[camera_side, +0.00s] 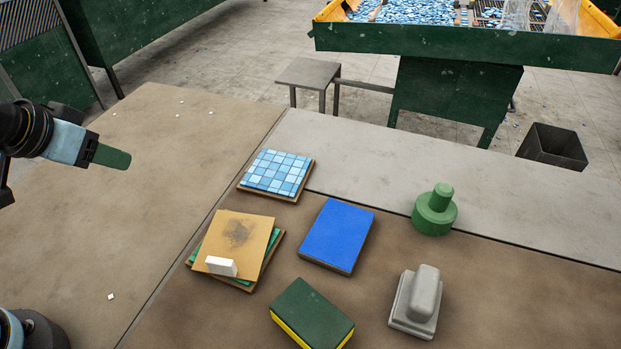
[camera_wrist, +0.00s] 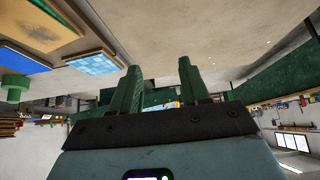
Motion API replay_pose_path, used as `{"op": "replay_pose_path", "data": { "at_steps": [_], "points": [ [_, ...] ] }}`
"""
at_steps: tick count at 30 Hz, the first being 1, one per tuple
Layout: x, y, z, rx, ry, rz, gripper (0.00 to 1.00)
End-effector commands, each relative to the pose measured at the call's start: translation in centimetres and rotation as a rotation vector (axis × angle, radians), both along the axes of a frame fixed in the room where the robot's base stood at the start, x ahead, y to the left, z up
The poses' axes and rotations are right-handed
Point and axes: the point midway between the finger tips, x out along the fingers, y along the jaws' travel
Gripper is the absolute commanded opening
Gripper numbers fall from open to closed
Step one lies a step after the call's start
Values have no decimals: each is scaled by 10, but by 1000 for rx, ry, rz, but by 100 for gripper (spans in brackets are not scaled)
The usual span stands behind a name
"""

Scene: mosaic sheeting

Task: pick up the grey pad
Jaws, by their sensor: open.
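The grey pad (camera_side: 416,303) is a grey block with a raised rounded grip on a wider base. It sits on the brown table at the lower right in the side view, right of the green and yellow sponge. I cannot make it out in the wrist view. My gripper (camera_side: 113,157) is at the far left in the side view, raised above the table and well away from the pad. In the wrist view its two green fingers (camera_wrist: 159,78) are apart with nothing between them.
A blue block (camera_side: 337,234), a mosaic tile sheet (camera_side: 276,173), a stacked tan board (camera_side: 236,241), a green knobbed piece (camera_side: 435,211) and the green and yellow sponge (camera_side: 311,313) lie around the pad. The table's left part is mostly clear.

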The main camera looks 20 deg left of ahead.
Motion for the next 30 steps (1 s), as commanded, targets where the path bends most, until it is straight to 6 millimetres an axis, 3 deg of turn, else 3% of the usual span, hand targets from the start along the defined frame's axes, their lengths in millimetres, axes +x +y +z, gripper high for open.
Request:
{"op": "replay_pose_path", "data": {
  "at_steps": [2,13,23,26,30],
  "points": [
    [0,0,0,0,0,0,46],
    [0,0,0,0,0,0,100],
    [6,-9,6,4,9,-44,100],
    [19,-30,16,15,26,-138,100],
    [42,-77,34,38,62,-334,100]
  ]
}}
